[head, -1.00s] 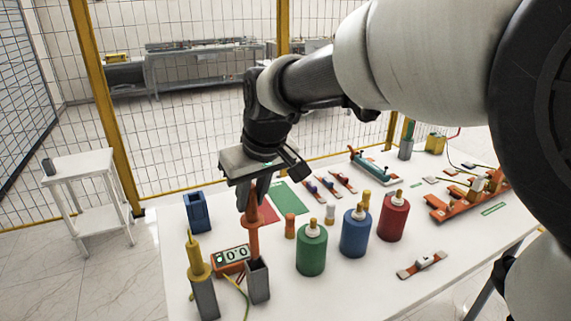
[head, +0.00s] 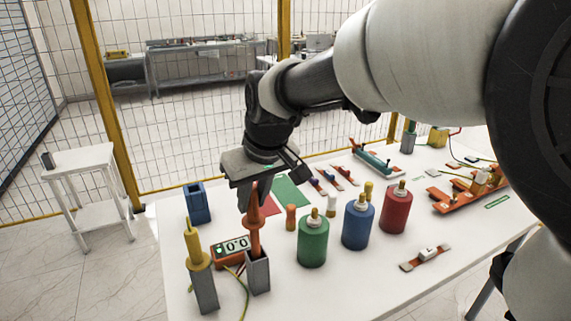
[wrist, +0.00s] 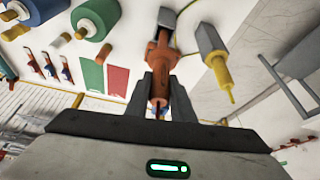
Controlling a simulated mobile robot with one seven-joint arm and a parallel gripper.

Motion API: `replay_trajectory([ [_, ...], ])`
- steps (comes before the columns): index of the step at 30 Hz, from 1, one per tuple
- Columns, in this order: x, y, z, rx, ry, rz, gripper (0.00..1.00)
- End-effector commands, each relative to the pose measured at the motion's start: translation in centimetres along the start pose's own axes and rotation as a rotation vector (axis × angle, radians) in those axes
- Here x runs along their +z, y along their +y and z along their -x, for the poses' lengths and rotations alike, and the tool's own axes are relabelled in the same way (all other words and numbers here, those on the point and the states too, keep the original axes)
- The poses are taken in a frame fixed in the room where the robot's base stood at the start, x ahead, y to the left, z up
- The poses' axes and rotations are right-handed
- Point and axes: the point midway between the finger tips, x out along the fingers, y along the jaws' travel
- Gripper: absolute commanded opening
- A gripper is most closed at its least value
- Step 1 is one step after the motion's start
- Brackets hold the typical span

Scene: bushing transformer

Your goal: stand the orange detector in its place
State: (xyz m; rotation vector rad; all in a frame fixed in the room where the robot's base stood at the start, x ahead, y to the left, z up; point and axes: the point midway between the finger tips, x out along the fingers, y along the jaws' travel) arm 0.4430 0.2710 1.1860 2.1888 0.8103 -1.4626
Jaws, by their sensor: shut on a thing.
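The orange detector (head: 254,225) stands nearly upright, its lower end inside the open top of a grey square holder (head: 258,272). My gripper (head: 249,200) is at the detector's upper part and shut on it, with the pointed tip showing in front of the fingers. In the wrist view the detector (wrist: 158,72) lies between the two fingers (wrist: 160,95), with the grey holder (wrist: 166,18) beyond it. How deep the detector sits in the holder is hidden by the holder's walls.
A yellow detector (head: 198,250) in another grey holder and a small display box (head: 232,250) stand close on the left. A blue holder (head: 197,203) is behind. Green (head: 312,243), blue (head: 356,228) and red (head: 395,210) cylinders stand to the right.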

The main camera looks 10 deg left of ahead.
Motion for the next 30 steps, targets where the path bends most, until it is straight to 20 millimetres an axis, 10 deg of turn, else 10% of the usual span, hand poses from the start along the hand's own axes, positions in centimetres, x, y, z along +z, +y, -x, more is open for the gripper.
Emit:
replay_trajectory([
  [30, 1.4, 0.0, -3.4, 0.0, 0.001, 0.0, 0.0],
])
